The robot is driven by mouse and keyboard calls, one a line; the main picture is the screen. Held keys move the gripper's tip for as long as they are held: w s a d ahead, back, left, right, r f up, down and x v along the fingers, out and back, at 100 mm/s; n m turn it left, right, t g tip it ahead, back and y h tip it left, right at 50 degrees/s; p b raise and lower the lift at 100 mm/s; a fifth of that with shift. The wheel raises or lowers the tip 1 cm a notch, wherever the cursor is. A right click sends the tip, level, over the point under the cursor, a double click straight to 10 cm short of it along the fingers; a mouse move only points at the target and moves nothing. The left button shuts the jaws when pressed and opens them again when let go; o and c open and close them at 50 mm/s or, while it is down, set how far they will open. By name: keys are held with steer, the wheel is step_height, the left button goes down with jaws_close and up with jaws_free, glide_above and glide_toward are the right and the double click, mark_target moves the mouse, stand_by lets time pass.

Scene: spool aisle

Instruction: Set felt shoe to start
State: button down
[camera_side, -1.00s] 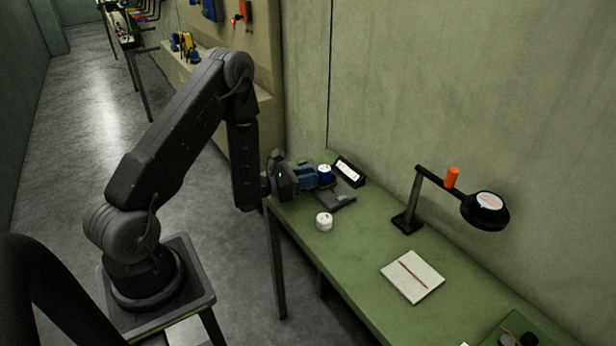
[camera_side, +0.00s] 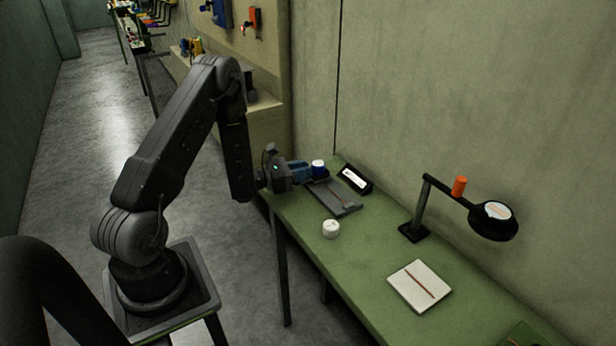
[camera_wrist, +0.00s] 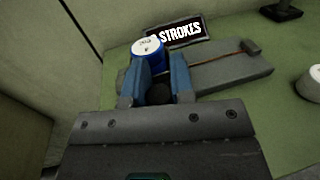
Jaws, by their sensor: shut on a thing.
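My gripper (camera_side: 308,168) is shut on a blue cylindrical piece with a white top (camera_side: 319,166). In the wrist view the piece (camera_wrist: 149,50) stands upright between the blue fingers of my gripper (camera_wrist: 160,80), with small, unreadable writing on its top. I cannot tell if this piece is the felt shoe. It is at the left end of a flat grey plate (camera_side: 340,205); I cannot tell whether it touches the plate. In the wrist view the plate (camera_wrist: 235,75) carries a thin brown line and a small dark block (camera_wrist: 250,46) at its right end.
A black sign reading STROKES (camera_wrist: 181,32) stands behind the plate. A white round container (camera_side: 331,229) is in front of it on the green table (camera_side: 385,245). A lamp-like stand (camera_side: 415,215) and a white pad with a brown line (camera_side: 420,286) are to the right.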

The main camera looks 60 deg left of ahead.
steer(key=c, duration=1)
jaws_free()
steer(key=v, duration=1.3)
steer(key=shift+s, duration=0.4)
